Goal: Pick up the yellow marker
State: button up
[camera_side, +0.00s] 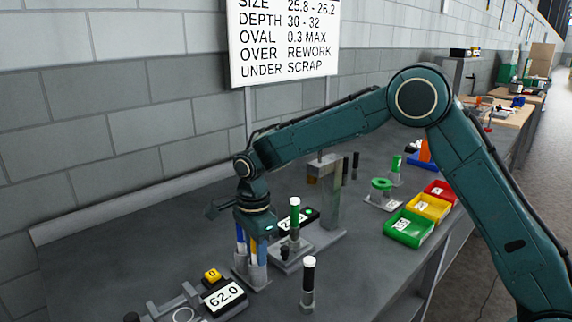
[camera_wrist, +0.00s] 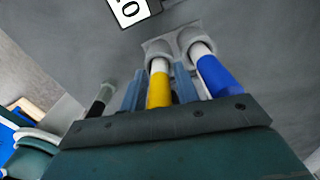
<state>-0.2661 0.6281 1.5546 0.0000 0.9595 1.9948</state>
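The yellow marker (camera_wrist: 159,90) stands upright, its yellow part up and its white part down in a grey cup of a two-cup holder (camera_wrist: 158,48). It also shows in the side view (camera_side: 253,249) under my gripper (camera_side: 251,240). In the wrist view, the blue-grey fingers of my gripper (camera_wrist: 159,88) are on either side of the yellow marker, very close to it. I cannot tell whether they touch it. The blue marker (camera_wrist: 218,78) stands in the neighbouring cup, just right of the right finger. The lower end of the yellow marker is hidden in its cup.
A gauge with a 62.0 display (camera_side: 224,297) lies front left of the holder. Green (camera_side: 410,228), yellow and red bins stand at the right. The back-left bench is clear.

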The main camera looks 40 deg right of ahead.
grip_shut()
jog(key=shift+r, duration=0.1)
notch_tip(320, 180, up, 20)
dwell(0.9)
jog(key=shift+d, duration=0.15)
dwell(0.4)
jog(key=w+d, duration=0.1)
jog(key=d, duration=1.2)
jog(key=shift+w+d, duration=0.15)
jog(key=shift+w, duration=0.15)
